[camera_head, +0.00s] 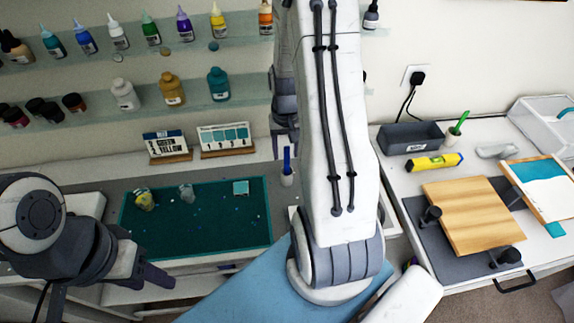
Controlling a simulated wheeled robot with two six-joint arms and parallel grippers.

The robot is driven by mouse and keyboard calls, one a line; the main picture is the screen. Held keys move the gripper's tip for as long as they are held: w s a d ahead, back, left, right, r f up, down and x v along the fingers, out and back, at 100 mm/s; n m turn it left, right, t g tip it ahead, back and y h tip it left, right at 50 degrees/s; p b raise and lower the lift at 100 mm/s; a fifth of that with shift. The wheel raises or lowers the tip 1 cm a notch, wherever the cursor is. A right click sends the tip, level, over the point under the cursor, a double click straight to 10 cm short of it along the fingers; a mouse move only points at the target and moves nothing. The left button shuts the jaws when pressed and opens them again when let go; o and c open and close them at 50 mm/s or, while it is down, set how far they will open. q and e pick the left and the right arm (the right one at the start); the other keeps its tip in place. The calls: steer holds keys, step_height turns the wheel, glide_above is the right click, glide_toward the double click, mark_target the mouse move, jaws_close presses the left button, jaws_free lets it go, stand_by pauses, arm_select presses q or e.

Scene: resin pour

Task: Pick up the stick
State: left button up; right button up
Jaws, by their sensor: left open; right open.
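A green stick (461,119) leans in a small white cup (453,136) on the right-hand table. I cannot tell which one the task names. My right gripper (285,143), partly hidden behind my own white arm, is open and points down just above the blue stick; whether it touches the stick is unclear. My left gripper (150,276) is open at the lower left, in front of the mat and away from both sticks.
The green mat (220,225) holds a few small objects. Wall shelves (145,112) carry several bottles. The right table has a dark bin (410,137), a yellow level (434,162) and a wooden board (472,215). My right arm hides the middle of the scene.

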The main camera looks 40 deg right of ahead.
mark_target(287, 164)
steer(key=shift+d+f+p, duration=0.15)
steer(key=shift+f+p, duration=0.4)
steer(key=shift+f, duration=1.35)
jaws_close()
steer(key=shift+r, duration=0.15)
